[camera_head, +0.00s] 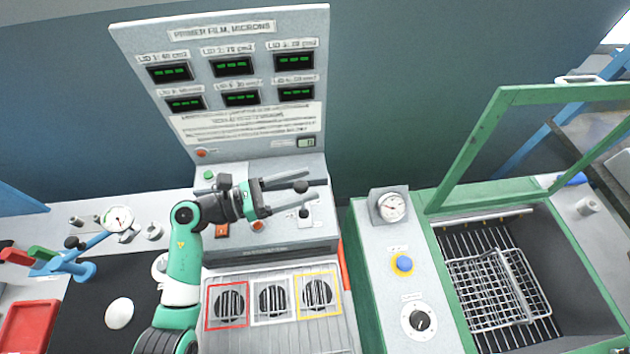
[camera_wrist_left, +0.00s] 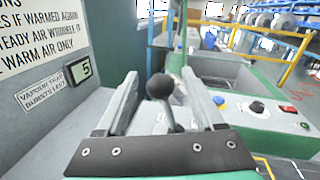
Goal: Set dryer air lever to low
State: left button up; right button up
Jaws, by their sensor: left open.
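The air lever has a black ball knob (camera_head: 300,187) on a thin stem, rising from a light plate on the right side of the dryer console (camera_head: 215,257). My left gripper (camera_head: 306,188) is open above the console, its fingers pointing right, with the knob between the fingertips. In the left wrist view the knob (camera_wrist_left: 160,86) shows between the two spread fingers, with a visible gap on each side. The stem runs down behind the gripper's front edge. The lever's low and high marks cannot be read. My right gripper is not in view.
A panel of green displays (camera_head: 232,66) stands behind the console. Red, white and yellow framed vents (camera_head: 272,301) lie in front. A green-edged bath (camera_head: 590,290) with a wire basket and a control box with a blue button (camera_head: 402,263) are to the right.

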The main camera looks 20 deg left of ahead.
pick_arm(q)
jog(key=x, duration=0.3)
jog(key=shift+w+d, duration=0.1)
jog(key=shift+w, duration=0.05)
grip_shut()
dwell(1.3)
